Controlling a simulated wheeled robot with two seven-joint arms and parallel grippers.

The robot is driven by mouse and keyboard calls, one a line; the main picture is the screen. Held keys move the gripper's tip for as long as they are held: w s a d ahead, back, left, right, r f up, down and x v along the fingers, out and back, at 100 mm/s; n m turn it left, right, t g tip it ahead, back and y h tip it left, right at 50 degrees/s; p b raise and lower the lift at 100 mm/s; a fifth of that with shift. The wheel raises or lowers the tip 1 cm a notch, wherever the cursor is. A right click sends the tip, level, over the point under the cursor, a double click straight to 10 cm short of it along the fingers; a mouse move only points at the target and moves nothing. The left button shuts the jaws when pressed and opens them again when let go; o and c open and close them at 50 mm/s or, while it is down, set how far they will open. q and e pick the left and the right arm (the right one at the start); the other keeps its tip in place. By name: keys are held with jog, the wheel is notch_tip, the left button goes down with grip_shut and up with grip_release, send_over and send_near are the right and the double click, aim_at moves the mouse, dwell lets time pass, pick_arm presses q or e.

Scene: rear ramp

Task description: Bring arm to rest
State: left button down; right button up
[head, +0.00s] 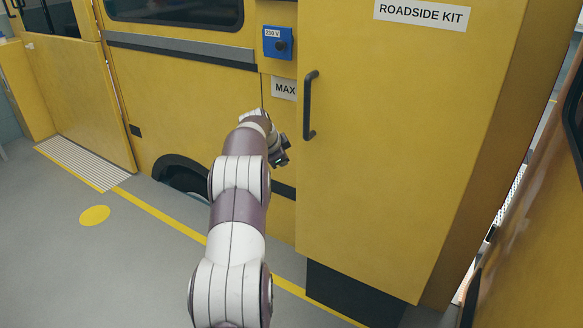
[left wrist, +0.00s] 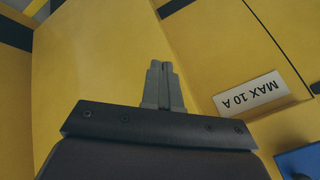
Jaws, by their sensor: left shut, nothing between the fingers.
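My left arm reaches forward from the bottom of the head view. My left gripper (head: 281,157) is at its far end, in front of the yellow vehicle side, left of the roadside kit cabinet (head: 400,130). In the left wrist view the two grey fingers of my left gripper (left wrist: 162,66) are together with nothing between them. They point toward yellow panels. I cannot tell whether the fingertips touch a panel. My right gripper is in neither view.
The cabinet's black handle (head: 309,105) is close to the right of my gripper. A blue 230 V socket (head: 278,43) and a MAX 10 A label (left wrist: 251,94) are nearby. Open grey floor (head: 60,230) lies at the left. A yellow panel (head: 525,230) stands at the right.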

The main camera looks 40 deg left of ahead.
pick_arm(q)
jog(key=s+d+f+n+g, duration=0.3)
jog(key=s+d+f+n, duration=0.55)
jog(key=d, duration=0.25)
jog(key=s+d+m+g+h, duration=0.2)
jog(key=s+d+g, duration=0.1)
jog(key=s+d, duration=2)
jog(key=w+d+r+p, duration=0.1)
jog(key=r+p, duration=0.8)
jog(key=r, duration=0.1)
jog(key=w+d+r+p, duration=0.1)
jog(key=d+r+p, duration=0.1)
jog(key=r+p, duration=0.7)
jog(key=shift+d+r+p, duration=0.25)
jog(key=shift+r+p, duration=0.15)
jog(key=shift+r, duration=0.25)
jog(key=shift+w+m, duration=0.15)
jog(key=shift+m, duration=0.1)
